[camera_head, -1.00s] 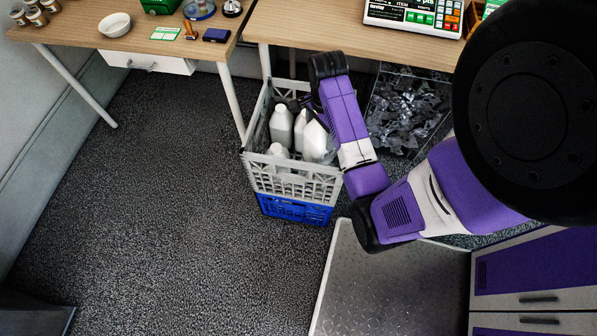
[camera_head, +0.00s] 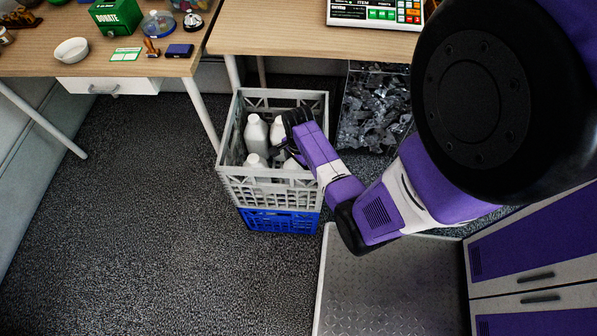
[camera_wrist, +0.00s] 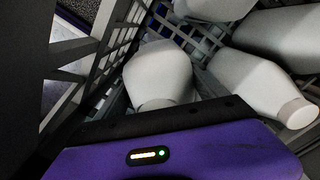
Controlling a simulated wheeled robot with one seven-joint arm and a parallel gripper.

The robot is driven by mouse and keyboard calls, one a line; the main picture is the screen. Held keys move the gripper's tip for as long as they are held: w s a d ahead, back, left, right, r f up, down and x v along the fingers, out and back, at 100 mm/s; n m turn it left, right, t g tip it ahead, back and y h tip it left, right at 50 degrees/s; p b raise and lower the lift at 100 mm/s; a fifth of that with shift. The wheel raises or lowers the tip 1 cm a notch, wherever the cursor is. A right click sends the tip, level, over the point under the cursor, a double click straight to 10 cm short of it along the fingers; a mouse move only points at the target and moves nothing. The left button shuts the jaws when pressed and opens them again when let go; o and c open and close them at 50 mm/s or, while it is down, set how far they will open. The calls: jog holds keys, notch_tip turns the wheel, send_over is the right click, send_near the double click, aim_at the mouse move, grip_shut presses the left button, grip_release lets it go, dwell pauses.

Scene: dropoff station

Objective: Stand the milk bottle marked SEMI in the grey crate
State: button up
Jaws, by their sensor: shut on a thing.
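The grey crate (camera_head: 262,188) stands in front of the desk; its slatted wall (camera_wrist: 108,52) also shows in the wrist view. My gripper (camera_head: 291,146) is inside its right part, pointing down. It is shut on a white milk bottle (camera_head: 292,164), mostly hidden behind the gripper in the head view. In the wrist view a white bottle (camera_wrist: 160,75) lies nearest my gripper. No SEMI mark can be read. I cannot tell whether the held bottle touches the crate floor.
Other white bottles (camera_head: 256,132) stand in the crate's left and back parts, close to the gripper. A blue crate (camera_head: 280,220) is under the grey one. The desk (camera_head: 285,38) edge is just behind; a clear bin (camera_head: 374,108) of dark scraps is to the right.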

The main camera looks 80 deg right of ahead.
jog(key=shift+f+b, duration=0.35)
jog(key=shift+f, duration=1.4)
jog(key=shift+f, duration=0.1)
jog(key=o, duration=1.9)
notch_tip(320, 180, up, 12)
jog(key=p, duration=0.2)
jog(key=shift+r+p, duration=0.25)
jog(key=shift+p, duration=0.1)
